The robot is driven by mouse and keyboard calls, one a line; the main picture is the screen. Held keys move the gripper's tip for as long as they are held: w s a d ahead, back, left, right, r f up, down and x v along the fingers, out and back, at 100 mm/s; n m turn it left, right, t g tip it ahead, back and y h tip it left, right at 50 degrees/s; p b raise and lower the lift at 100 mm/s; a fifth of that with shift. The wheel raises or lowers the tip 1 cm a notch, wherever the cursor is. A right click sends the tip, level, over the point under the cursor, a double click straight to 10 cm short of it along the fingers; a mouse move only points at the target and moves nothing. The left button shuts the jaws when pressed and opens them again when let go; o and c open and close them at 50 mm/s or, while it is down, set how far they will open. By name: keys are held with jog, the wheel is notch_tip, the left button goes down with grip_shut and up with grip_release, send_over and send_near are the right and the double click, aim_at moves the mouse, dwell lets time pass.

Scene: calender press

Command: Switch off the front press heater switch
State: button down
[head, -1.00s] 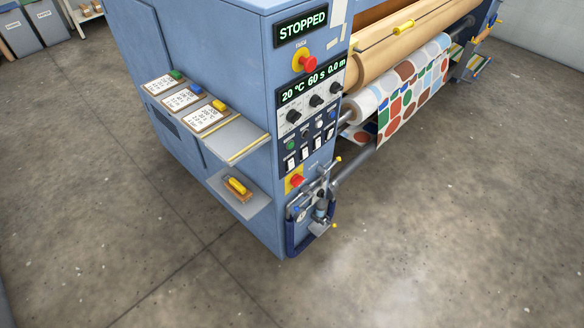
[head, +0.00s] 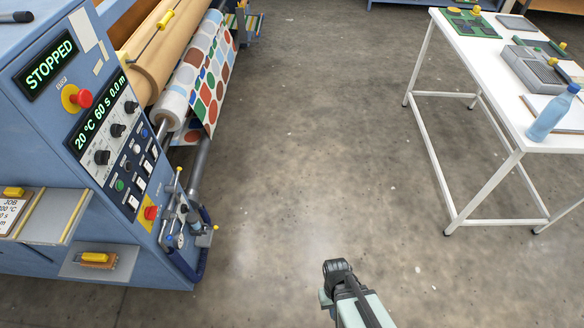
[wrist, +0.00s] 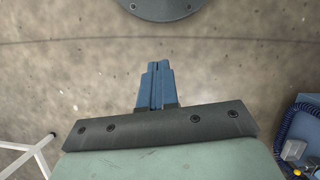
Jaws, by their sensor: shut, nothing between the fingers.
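The press control panel (head: 120,140) is on the end face of the blue machine at left in the head view. Its displays read STOPPED and 20 °C, 60 s, 0.0 m. Several white rocker switches (head: 141,184) sit in a slanted row low on the panel. Their labels are too small to read, so I cannot tell which is the front press heater switch or how it is set. My gripper (wrist: 157,72) is shut and empty over bare floor in the wrist view, well away from the panel.
Red emergency buttons (head: 83,98) (head: 151,213) sit above and below the switches. Valve fittings and a dark blue hose (head: 203,250) stick out near the panel's foot. A side shelf (head: 62,207) juts out at left. A white table (head: 510,133) stands at right. The floor between is clear.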

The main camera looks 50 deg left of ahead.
aim_at(134, 203)
jog(key=s+a+r+n+t+y, duration=0.1)
jog(key=s+a+r+n+y, duration=0.15)
jog(key=s+a, duration=0.6)
jog(key=s+a+r+n+t+y, duration=0.1)
jog(key=s+a+r+y, duration=0.25)
jog(key=a, duration=1.05)
jog(key=s+a+r+n+t+y, duration=0.1)
jog(key=s+a+r+n+y, duration=0.2)
jog(key=s+a, duration=0.65)
jog(key=w+a+r+m+y, duration=0.1)
jog(key=a+r+m+y, duration=0.1)
jog(key=a+r+y, duration=0.4)
jog(key=w+a+r+m+y, duration=0.1)
jog(key=a+r+m+y, duration=0.2)
jog(key=a+r+y, duration=0.4)
notch_tip(134, 203, up, 8)
jog(key=a, duration=0.2)
jog(key=shift+w+a+f+m+g, duration=0.25)
jog(key=shift+w+a+m+g, duration=0.05)
jog(key=shift+w+a+m, duration=0.05)
jog(key=shift+s+a, duration=0.1)
jog(key=s+a+f, duration=0.1)
jog(key=s+a, duration=0.5)
jog(key=shift+f, duration=0.15)
jog(key=shift+s+a, duration=0.1)
